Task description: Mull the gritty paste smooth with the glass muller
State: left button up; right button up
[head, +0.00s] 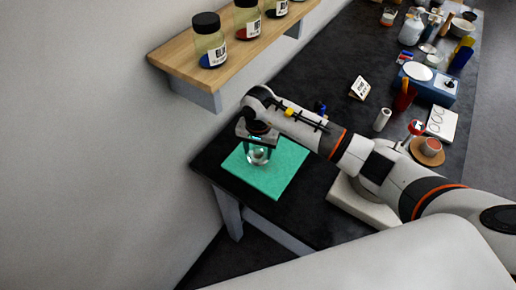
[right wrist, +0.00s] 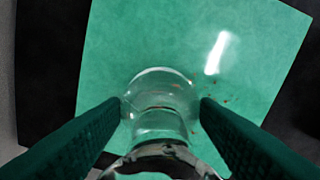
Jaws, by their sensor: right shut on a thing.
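The glass muller (head: 259,156) is clear and stands on the green slab (head: 282,172) near its left back part. In the right wrist view the muller (right wrist: 160,118) sits between the two dark fingers of my right gripper (right wrist: 160,108), which is shut on it. The right gripper (head: 258,140) also shows in the head view, above the slab. Small reddish-brown specks lie on the slab (right wrist: 250,40) just right of the muller; I cannot tell how much paste is under the glass. My left gripper is not in view.
A wooden wall shelf (head: 180,62) with labelled jars (head: 210,45) hangs at the upper left.

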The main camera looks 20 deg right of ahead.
jog(key=shift+f+b, duration=0.45)
